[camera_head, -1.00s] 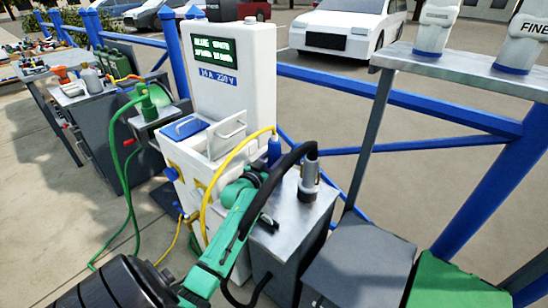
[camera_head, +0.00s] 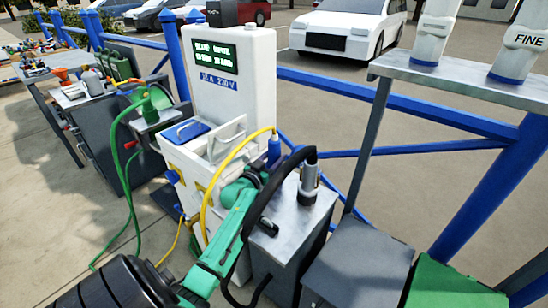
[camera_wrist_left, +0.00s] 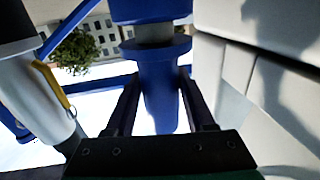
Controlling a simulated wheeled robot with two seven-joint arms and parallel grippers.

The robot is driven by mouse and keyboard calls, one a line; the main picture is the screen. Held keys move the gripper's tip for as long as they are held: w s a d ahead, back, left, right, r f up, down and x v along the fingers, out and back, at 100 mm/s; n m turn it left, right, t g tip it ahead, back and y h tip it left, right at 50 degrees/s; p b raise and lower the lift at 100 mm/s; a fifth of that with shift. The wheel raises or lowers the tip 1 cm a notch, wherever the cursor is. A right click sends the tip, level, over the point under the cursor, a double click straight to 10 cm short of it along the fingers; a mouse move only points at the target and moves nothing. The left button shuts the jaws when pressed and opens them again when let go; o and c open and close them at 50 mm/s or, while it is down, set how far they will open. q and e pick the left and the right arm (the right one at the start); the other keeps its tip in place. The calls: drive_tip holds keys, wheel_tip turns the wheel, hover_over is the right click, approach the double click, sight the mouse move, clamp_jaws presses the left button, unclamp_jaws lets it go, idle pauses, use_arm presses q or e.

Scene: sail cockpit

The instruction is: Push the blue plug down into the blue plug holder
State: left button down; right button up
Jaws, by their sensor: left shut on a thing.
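The blue plug (camera_head: 274,149), with a yellow cable arching from its top, stands about upright on the metal-topped stand beside the white charging post. In the left wrist view, which looks upside down, the plug's blue body (camera_wrist_left: 158,95) is between my left fingers (camera_wrist_left: 157,100), which are shut on it. A grey band shows between the plug's flange and the blue plug holder (camera_wrist_left: 150,10) at the top edge. How deep the plug sits inside is hidden. In the head view, my left gripper (camera_head: 263,172) is partly hidden by its own arm and a black cable.
A grey plug (camera_head: 308,184) with a thick black cable stands close to the right on the same metal top (camera_head: 290,228); it shows at left in the wrist view. The white charging post (camera_head: 232,75) stands close behind. Blue railings and a shelf are at right.

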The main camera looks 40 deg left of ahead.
use_arm(q)
drive_tip(key=shift+r, duration=0.1)
drive_tip(key=shift+f+b, duration=0.6)
drive_tip(key=shift+f, duration=0.2)
drive_tip(key=c, duration=0.5)
unclamp_jaws()
drive_tip(key=shift+f, duration=0.1)
